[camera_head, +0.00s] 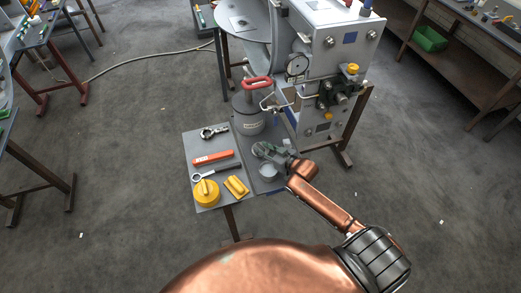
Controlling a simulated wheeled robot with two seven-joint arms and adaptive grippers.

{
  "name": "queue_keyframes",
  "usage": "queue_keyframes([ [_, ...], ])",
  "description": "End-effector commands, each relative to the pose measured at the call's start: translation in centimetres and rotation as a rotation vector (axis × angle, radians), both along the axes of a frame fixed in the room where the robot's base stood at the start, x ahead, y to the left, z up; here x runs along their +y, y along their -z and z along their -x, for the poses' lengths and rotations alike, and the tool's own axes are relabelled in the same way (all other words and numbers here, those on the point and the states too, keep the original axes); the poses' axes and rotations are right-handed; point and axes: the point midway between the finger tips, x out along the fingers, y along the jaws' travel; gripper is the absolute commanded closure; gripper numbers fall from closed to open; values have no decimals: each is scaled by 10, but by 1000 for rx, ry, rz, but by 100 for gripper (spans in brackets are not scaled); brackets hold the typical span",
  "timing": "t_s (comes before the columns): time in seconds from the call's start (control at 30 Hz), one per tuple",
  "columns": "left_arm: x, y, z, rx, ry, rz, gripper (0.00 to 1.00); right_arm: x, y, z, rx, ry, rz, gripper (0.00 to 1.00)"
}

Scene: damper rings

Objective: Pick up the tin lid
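My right gripper (267,152) is over the right part of the small grey table (222,172), at the end of my copper arm. It is small and dark here, and I cannot tell whether its fingers are open or shut. A pale grey round piece, perhaps a tin or its lid (267,171), stands just below the gripper in the picture. Another small round greenish-grey shape shows at the fingertips, partly covered by them. I cannot tell which of these is the tin lid, or whether the gripper touches it. My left gripper is not in view.
A grey canister (248,114) with a red handle (257,83) stands behind the gripper. A grey machine (325,60) with gauges rises behind right.

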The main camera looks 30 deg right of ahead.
Motion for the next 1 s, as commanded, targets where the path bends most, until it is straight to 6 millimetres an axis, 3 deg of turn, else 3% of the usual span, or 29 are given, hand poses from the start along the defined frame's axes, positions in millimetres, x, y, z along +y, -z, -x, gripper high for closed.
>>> queue_keyframes([
  [0.13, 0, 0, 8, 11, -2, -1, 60, 0, 0, 0, 0, 0, 0, 70],
  [0.57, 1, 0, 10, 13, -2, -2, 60, 0, 0, 0, 0, 0, 0, 99],
  [1.0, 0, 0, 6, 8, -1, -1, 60, 0, -2, 0, 0, 0, 0, 100],
])
